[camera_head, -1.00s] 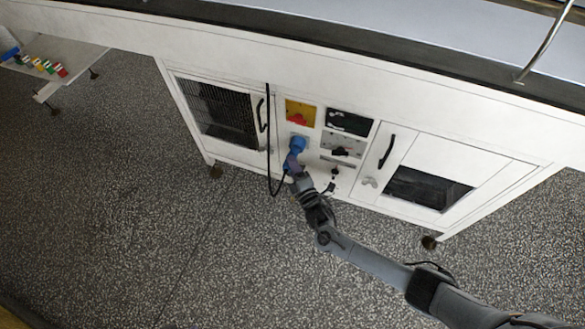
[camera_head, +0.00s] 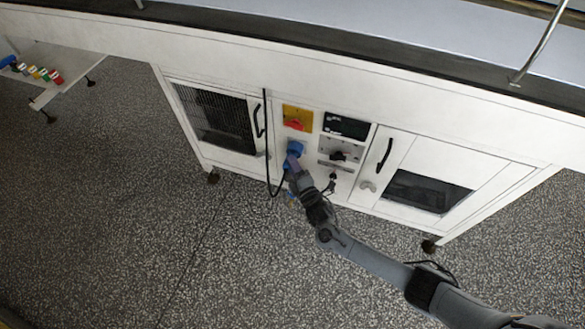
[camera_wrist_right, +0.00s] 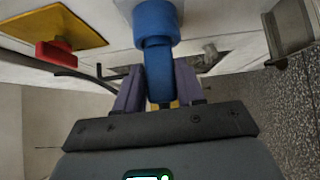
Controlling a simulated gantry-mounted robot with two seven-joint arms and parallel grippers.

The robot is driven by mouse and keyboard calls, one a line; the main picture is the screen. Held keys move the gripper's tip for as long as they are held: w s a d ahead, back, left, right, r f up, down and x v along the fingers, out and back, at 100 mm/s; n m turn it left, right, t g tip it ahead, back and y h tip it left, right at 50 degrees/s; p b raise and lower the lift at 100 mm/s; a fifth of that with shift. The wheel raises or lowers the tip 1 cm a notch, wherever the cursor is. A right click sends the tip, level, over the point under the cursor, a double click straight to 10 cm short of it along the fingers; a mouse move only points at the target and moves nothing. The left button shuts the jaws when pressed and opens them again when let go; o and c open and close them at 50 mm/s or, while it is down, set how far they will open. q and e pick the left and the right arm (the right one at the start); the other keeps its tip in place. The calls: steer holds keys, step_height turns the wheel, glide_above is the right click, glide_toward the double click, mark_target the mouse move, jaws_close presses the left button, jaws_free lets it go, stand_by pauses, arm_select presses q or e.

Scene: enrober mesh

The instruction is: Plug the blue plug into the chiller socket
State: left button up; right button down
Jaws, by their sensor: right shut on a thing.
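My right gripper (camera_head: 292,163) is at the white cabinet's front panel, its fingers on both sides of the blue plug. In the right wrist view, the purple-grey fingers of my right gripper (camera_wrist_right: 157,88) are shut on the narrow body of the blue plug (camera_wrist_right: 158,72). The plug's far end lines up with and meets a wider blue cylinder (camera_wrist_right: 156,24) at a pale plate on the panel. How deep the plug sits there is hidden. In the head view, the blue socket area (camera_head: 296,147) shows just beyond the fingertips. My left gripper is not in view.
A yellow plate with a red switch (camera_head: 297,120) sits above the socket. A grey panel with a black knob (camera_head: 338,153) is to its right. A black cable (camera_head: 267,150) hangs in a loop at the left. Cabinet doors with black handles flank the panel.

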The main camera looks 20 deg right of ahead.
steer(key=shift+w+d, duration=0.1)
steer(key=shift+d, duration=0.05)
steer(key=c, duration=1.1)
jaws_free()
steer(key=o, duration=0.5)
steer(key=shift+w+d+r, duration=0.1)
steer(key=shift+w+d, duration=0.05)
steer(key=shift+w, duration=0.1)
steer(key=s+p, duration=0.4)
steer(key=s, duration=0.7)
steer(key=shift+p, duration=0.4)
steer(key=shift+c, duration=0.3)
